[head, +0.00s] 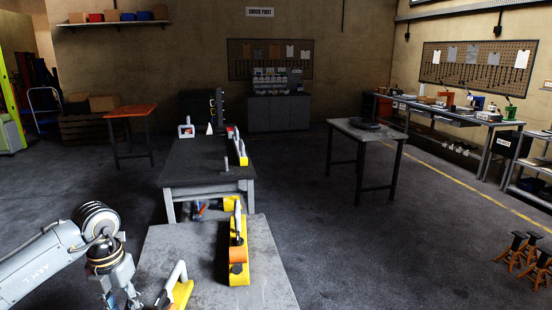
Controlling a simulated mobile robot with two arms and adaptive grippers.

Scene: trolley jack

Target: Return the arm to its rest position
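My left arm comes in from the lower left. Its gripper (124,298) points down at the bottom edge, by the left side of the near grey table (262,285). Its fingertips run to the frame's edge, so I cannot tell whether it is open or shut. A yellow piece with a white handle (180,286) is on that table, just right of the gripper and apparently apart from it. A long yellow piece with orange and black parts (238,270) lies farther right on the same table. My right gripper is not in view.
A dark-topped table (185,170) stands just beyond, with several items on it. Orange stands (520,245) are on the floor at right. The central floor is clear.

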